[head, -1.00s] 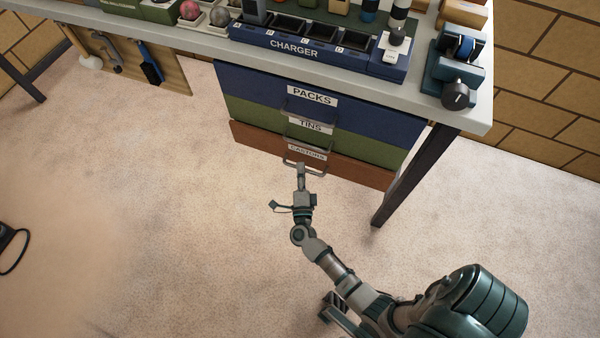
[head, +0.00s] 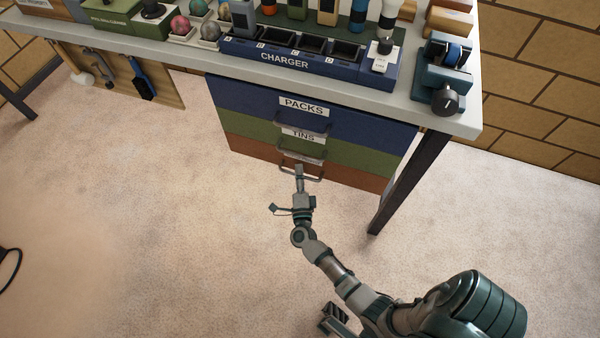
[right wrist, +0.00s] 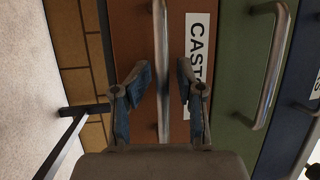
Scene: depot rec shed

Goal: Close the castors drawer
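The castors drawer (head: 345,174) is the brown bottom front of a stack under the workbench. My right gripper (head: 299,170) is at that handle. In the right wrist view my right gripper (right wrist: 160,82) is open, one finger on each side of the handle, with gaps visible.
The green TINS drawer (head: 360,150) and blue PACKS drawer (head: 365,126) sit above, both looking shut. A dark table leg (head: 408,185) stands to the right. The workbench (head: 445,122) carries a charger (head: 300,62) and other items. The carpet in front is clear.

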